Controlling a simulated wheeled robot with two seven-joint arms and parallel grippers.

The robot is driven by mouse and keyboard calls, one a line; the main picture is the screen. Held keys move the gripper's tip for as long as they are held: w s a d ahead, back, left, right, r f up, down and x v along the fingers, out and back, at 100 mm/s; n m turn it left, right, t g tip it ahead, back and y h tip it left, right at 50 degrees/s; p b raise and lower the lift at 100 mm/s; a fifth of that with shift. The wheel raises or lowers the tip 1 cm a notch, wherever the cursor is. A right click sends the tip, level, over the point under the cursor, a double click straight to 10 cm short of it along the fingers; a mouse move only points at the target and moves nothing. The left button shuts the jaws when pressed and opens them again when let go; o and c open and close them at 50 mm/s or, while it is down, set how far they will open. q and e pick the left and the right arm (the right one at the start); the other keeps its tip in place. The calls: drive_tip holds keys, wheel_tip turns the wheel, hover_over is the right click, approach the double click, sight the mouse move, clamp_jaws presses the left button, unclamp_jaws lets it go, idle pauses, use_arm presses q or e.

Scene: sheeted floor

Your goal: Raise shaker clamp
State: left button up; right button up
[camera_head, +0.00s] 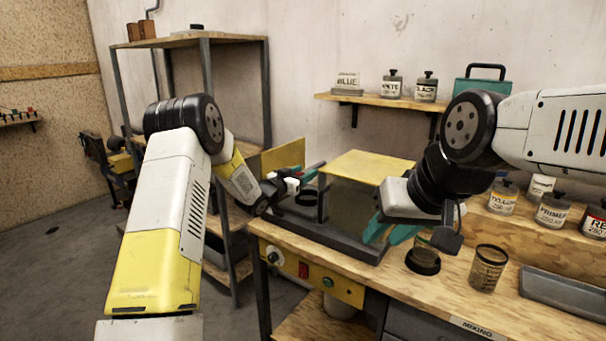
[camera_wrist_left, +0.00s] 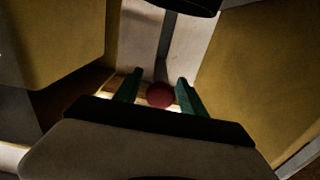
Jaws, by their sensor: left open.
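The shaker stands on the left part of the workbench, with a dark grey base (camera_head: 350,246), a yellow top plate (camera_head: 368,166) and a yellow side panel (camera_head: 284,157). My left gripper (camera_head: 301,176) is at the shaker's left side, with its teal fingers apart. In the left wrist view a red ball knob (camera_wrist_left: 160,95), apparently the clamp's handle, shows between the open fingers of my left gripper (camera_wrist_left: 159,88). Contact with the knob cannot be made out. My right gripper (camera_head: 390,232) is at the shaker's right, fingers apart, with nothing seen between them.
A metal rack (camera_head: 207,80) stands behind my left arm.

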use_arm(q)
clamp_jaws()
idle(1.3)
